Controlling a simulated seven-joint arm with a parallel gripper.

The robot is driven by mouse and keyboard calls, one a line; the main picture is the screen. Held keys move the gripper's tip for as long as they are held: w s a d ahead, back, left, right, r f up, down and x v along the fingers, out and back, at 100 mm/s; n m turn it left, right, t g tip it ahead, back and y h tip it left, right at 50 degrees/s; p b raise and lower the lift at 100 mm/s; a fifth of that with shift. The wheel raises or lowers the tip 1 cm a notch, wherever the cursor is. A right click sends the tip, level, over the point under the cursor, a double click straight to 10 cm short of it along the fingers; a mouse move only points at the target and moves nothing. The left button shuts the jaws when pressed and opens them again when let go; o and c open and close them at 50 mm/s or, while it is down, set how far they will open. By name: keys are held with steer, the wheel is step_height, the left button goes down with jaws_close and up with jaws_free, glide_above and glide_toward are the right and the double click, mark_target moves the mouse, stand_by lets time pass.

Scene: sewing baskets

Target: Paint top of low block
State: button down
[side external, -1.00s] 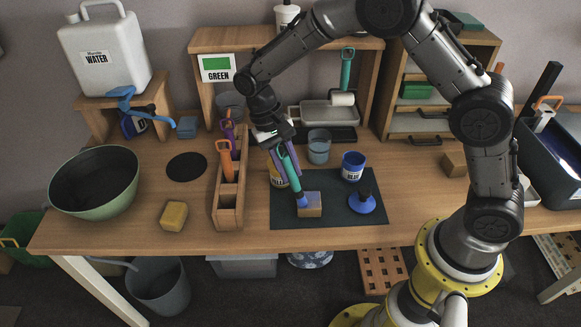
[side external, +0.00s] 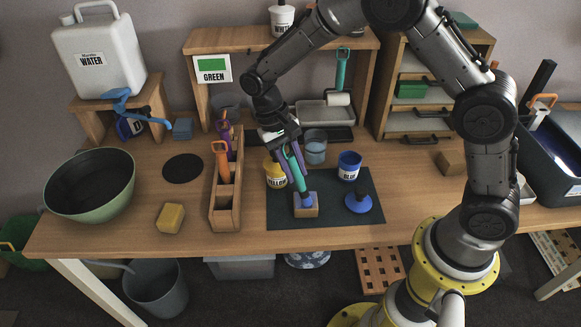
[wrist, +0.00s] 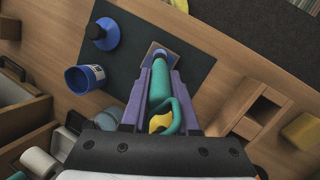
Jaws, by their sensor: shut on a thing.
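My gripper (side external: 292,165), with purple fingers, is shut on the teal handle of a brush (side external: 297,178), held tilted with its blue tip down. The low block (side external: 307,212) is small, with wood-coloured sides and a bluish top, and sits on the dark mat (side external: 343,213). The brush tip is over the middle of the block's top and seems to touch it. In the wrist view the brush (wrist: 158,88) covers much of the block (wrist: 156,48), so how much of the top is blue cannot be told.
A blue paint pot (side external: 349,166) and a blue round-based knob (side external: 358,203) stand right of the block. A yellow pot (side external: 275,175) is behind it to the left. A wooden holder (side external: 225,207) with tools and a yellow sponge (side external: 171,217) are further left. A green card reads GREEN (side external: 211,70).

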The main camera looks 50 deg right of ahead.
steer(key=shift+s+d, duration=0.15)
steer(key=shift+s+d+f, duration=0.1)
steer(key=shift+s+d, duration=0.2)
steer(key=shift+s, duration=0.05)
stand_by(0.5)
steer(key=shift+w+a, duration=0.4)
steer(key=shift+w+a, duration=0.1)
steer(key=shift+w, duration=0.05)
steer(key=shift+w+a, duration=0.3)
stand_by(0.4)
steer(key=shift+w+a, duration=0.35)
steer(key=shift+w, duration=0.05)
